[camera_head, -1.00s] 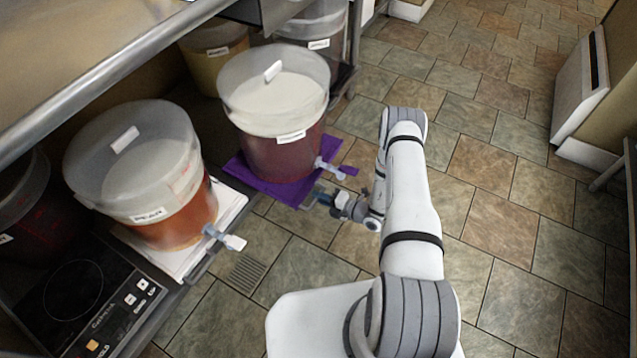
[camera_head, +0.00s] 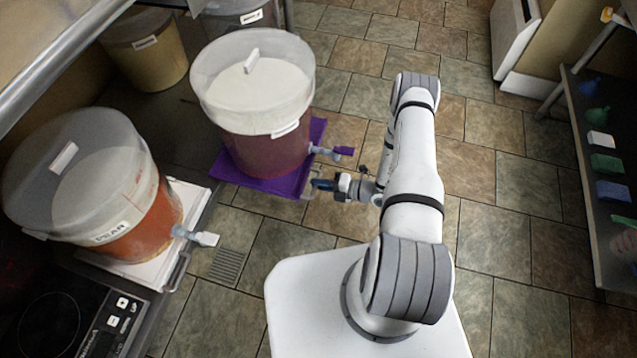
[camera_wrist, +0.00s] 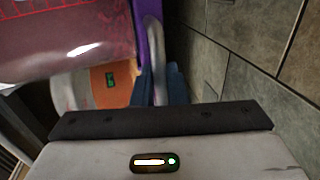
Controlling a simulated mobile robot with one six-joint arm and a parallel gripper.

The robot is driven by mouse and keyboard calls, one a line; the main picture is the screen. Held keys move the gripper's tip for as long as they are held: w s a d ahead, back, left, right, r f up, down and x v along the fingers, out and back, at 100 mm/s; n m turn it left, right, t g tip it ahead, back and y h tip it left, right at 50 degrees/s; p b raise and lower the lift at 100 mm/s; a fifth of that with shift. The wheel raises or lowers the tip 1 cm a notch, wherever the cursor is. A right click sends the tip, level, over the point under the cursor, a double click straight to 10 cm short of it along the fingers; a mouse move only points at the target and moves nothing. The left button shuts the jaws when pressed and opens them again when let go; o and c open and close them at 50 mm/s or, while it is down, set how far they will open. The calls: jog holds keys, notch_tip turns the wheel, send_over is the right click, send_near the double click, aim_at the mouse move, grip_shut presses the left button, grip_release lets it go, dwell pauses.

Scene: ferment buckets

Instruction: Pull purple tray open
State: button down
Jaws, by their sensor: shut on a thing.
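The purple tray (camera_head: 292,184) juts out past the shelf edge over the floor in the head view. A large lidded bucket of dark red liquid (camera_head: 268,150) with a purple-handled spigot (camera_head: 343,151) stands on it. The tray's edge also shows in the wrist view (camera_wrist: 141,32). A grey metal tray handle (camera_wrist: 153,45) runs down between my blue fingers there. My gripper (camera_head: 320,185) is at the tray's front edge and shut on this handle. The wrist view shows my gripper (camera_wrist: 161,88) from behind; the fingertips are partly hidden.
A PEAR bucket (camera_head: 130,230) stands on a white tray (camera_head: 187,200) to the left, its spigot (camera_head: 203,237) pointing outward. An induction cooker (camera_head: 50,320) is at lower left. Tiled floor is clear right of my arm, up to a rack (camera_head: 590,180) with small items.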

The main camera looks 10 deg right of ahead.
jog(key=shift+s+a+f, duration=0.2)
jog(key=shift+f, duration=0.05)
jog(key=c, duration=1.7)
grip_release()
jog(key=shift+o, duration=0.8)
jog(key=shift+w, duration=0.1)
jog(key=shift+w+d+r, duration=0.1)
jog(key=shift+d, duration=0.05)
jog(key=p+v, duration=0.2)
jog(key=v, duration=0.5)
jog(key=shift+s+d, duration=0.2)
jog(key=shift+d, duration=0.05)
